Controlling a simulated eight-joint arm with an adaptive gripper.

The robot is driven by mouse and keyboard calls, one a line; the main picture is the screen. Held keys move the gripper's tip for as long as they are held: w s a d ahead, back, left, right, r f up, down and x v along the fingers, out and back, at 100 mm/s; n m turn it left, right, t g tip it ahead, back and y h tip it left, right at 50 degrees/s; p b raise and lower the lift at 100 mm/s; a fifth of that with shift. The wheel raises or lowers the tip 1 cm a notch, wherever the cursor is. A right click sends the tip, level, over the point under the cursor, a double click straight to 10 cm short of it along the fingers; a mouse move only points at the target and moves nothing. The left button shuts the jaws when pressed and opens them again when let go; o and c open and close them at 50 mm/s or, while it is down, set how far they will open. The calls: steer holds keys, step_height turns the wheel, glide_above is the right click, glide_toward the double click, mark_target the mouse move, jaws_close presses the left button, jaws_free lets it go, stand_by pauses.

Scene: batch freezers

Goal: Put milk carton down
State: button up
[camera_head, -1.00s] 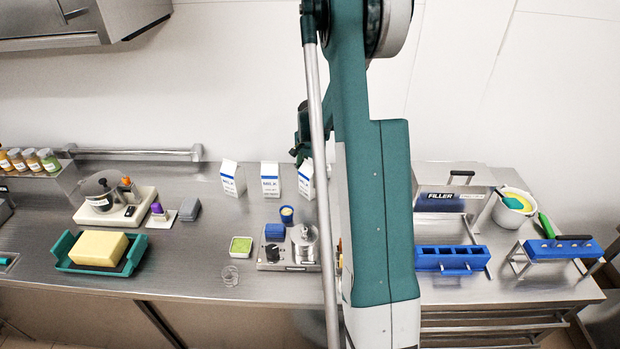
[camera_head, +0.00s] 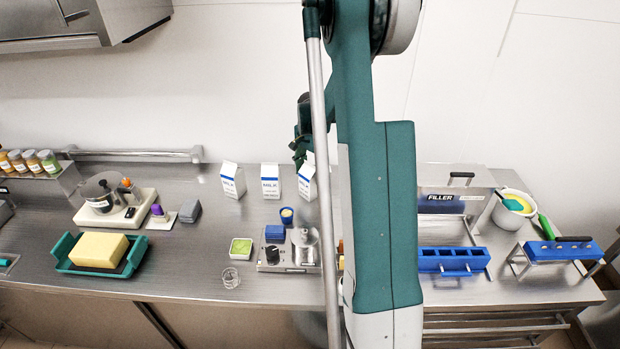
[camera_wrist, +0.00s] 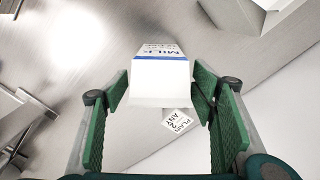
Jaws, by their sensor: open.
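Three white milk cartons with blue bands stand upright in a row at the back of the steel counter: a left one (camera_head: 231,181), a middle one (camera_head: 270,181) and a right one (camera_head: 306,181). The right one is partly hidden by my arm. My gripper (camera_head: 302,150) is just above the right carton in the head view, mostly hidden behind my arm. In the wrist view, my gripper (camera_wrist: 161,88) is open, its green pads apart on either side of a milk carton (camera_wrist: 160,75). Gaps show beside the carton near the pads.
A small printed card (camera_wrist: 178,122) lies near the carton in the wrist view, and another white object (camera_wrist: 268,8) is at its top right. A machine with a metal pot (camera_head: 304,240) stands in front of the cartons. Bare counter lies left of the row.

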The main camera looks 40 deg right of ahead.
step_height(320, 180, up, 9)
steer(key=shift+f, duration=0.1)
stand_by(0.3)
stand_by(0.7)
steer(key=shift+a+r, duration=0.3)
steer(key=shift+a, duration=0.1)
steer(key=s+a+r+n+t, duration=0.1)
steer(key=s+a+r+n, duration=0.15)
steer(key=a+r, duration=0.4)
steer(key=s+a+r+n+t+h, duration=0.1)
steer(key=s+a+r+n, duration=0.15)
steer(key=a, duration=0.75)
steer(key=s+a+r+n+t, duration=0.1)
steer(key=s+a+r+n, duration=0.15)
steer(key=a+r, duration=0.4)
steer(key=s+a+f+n+t+y, duration=0.1)
steer(key=s+a+n+t, duration=0.3)
steer(key=s+a+n, duration=0.6)
steer(key=s+a+f, duration=0.1)
steer(key=s+a, duration=0.7)
steer(key=a, duration=0.4)
steer(key=shift+s+a, duration=0.2)
steer(key=shift+a, duration=0.05)
